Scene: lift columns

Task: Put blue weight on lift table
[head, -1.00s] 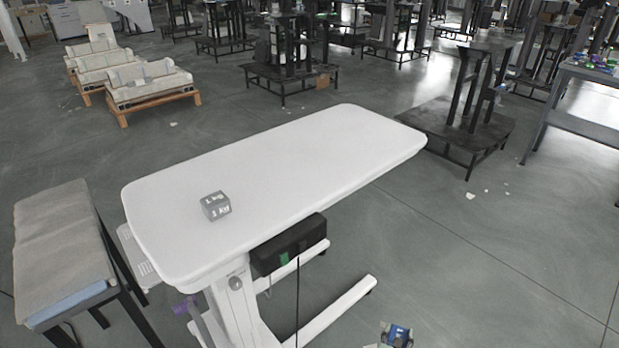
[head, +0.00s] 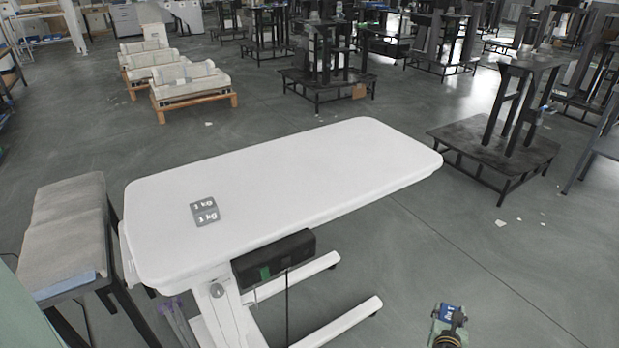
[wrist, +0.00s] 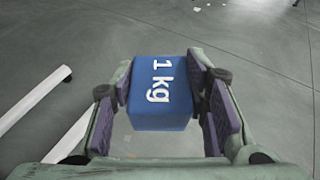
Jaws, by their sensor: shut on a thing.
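The blue weight (wrist: 160,95), a block marked "1 kg", is between the two finger pads of my gripper (wrist: 165,100) in the wrist view. My gripper is shut on it. In the head view the blue weight (head: 448,312) shows at the bottom, right of the table's legs and lower than the tabletop, with part of my gripper (head: 449,325) in front of it. The white lift table (head: 340,165) stands in the middle.
A black control box (head: 273,258) hangs under the table's front edge. A grey padded bench (head: 65,225) stands close at the left. Dark metal stands fill the background. Most of the tabletop right of the grey weight is clear.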

